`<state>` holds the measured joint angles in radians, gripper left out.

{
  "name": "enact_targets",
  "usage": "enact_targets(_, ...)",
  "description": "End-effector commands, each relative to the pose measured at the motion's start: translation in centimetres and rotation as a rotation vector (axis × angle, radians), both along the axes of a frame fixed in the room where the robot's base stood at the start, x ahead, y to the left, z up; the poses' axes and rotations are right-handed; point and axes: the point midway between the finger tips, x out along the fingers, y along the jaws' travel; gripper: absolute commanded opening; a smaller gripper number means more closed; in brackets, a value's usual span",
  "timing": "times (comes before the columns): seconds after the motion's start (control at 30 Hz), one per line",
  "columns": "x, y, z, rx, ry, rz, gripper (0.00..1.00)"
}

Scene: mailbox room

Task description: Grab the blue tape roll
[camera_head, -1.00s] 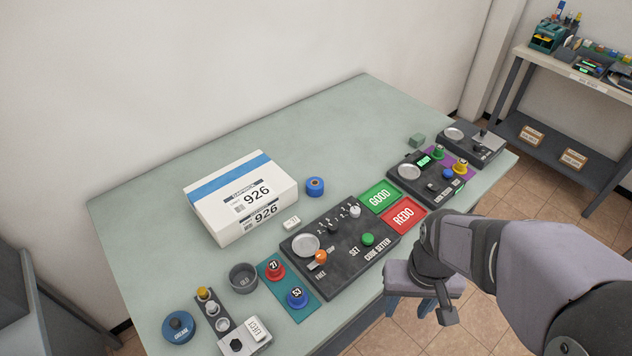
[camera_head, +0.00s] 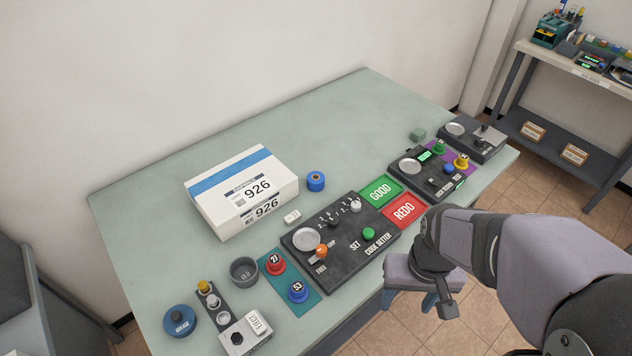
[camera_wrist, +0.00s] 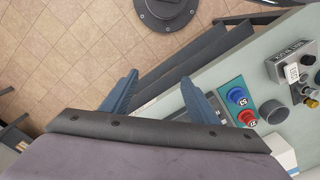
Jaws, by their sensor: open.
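The blue tape roll (camera_head: 316,181) stands on the green table (camera_head: 330,120), just right of the white box marked 926 (camera_head: 245,193) and behind the code setter. It does not show in the wrist view. My gripper (camera_head: 446,308) hangs at the table's front edge, right of and nearer than the roll, well apart from it. In the wrist view my gripper (camera_wrist: 160,95) has its two blue-grey fingers spread with nothing between them, over the floor and the table's edge.
The black code setter (camera_head: 340,241) with knobs lies between my gripper and the roll. The green GOOD pad (camera_head: 380,190) and red REDO pad (camera_head: 404,210) lie right of it. A small white block (camera_head: 292,217) is near the roll. The table behind the roll is clear.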

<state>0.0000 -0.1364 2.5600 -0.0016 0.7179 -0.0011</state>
Motion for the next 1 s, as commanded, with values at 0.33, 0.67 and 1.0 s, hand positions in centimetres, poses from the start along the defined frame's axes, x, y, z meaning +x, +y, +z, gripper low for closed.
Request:
enact_targets(0.33,0.1,0.0,0.0,-0.001,-0.003,0.001,0.65)
enact_targets(0.67,9.7,-0.4,-1.8,-0.056,-0.214,0.077,0.65)
enact_targets(1.0,28.8,6.6,-4.9,0.031,-0.713,0.327,0.65)
